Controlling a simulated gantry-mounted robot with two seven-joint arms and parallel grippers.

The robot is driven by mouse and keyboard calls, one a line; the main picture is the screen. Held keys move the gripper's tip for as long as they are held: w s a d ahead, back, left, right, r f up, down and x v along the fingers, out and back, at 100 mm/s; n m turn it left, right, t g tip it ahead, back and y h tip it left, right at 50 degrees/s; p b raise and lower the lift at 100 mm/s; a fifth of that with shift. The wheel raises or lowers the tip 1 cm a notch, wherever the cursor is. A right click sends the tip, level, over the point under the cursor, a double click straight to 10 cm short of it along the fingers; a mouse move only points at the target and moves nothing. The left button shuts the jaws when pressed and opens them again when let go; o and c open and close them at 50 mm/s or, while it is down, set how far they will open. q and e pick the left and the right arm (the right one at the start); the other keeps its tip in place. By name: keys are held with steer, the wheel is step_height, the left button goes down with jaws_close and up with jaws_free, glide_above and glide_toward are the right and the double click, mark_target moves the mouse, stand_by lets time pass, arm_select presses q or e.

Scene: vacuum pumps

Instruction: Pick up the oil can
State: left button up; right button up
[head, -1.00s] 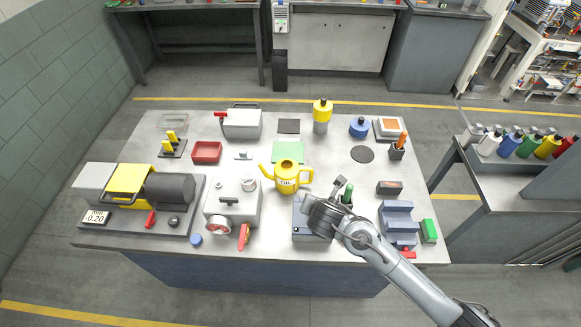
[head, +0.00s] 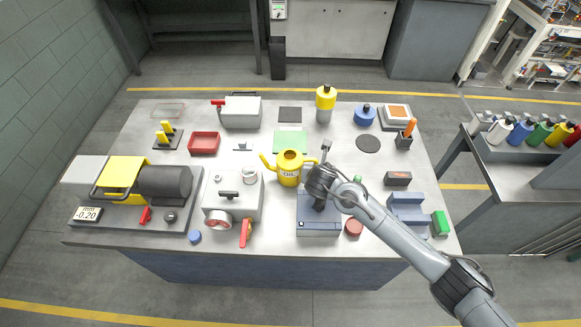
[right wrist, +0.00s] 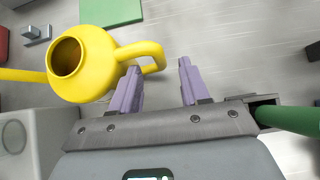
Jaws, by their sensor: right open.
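The yellow oil can (head: 289,179) stands upright near the middle of the table, spout to the left and handle to the right. In the right wrist view the oil can (right wrist: 93,72) fills the upper left, with its dark round opening showing. My right gripper (head: 325,148) is just right of the can, by its handle. In the right wrist view the gripper (right wrist: 160,78) is open, its two purple fingers apart. The left finger overlaps the lower handle in the picture, and the handle's outer end shows between the fingers. I cannot tell whether they touch. My left gripper is not in view.
A grey box (head: 319,227) sits under my right wrist. A grey pump housing (head: 232,202) stands left of it. A green mat (head: 291,140) lies behind the can. A yellow-topped bottle (head: 325,102) stands farther back. A green cylinder (right wrist: 290,119) is close to the gripper's right side.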

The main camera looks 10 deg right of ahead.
steer(key=shift+x, duration=2.65)
steer(key=shift+c, duration=0.4)
steer(key=shift+s, duration=0.1)
jaws_close()
steer(key=shift+r, duration=0.15)
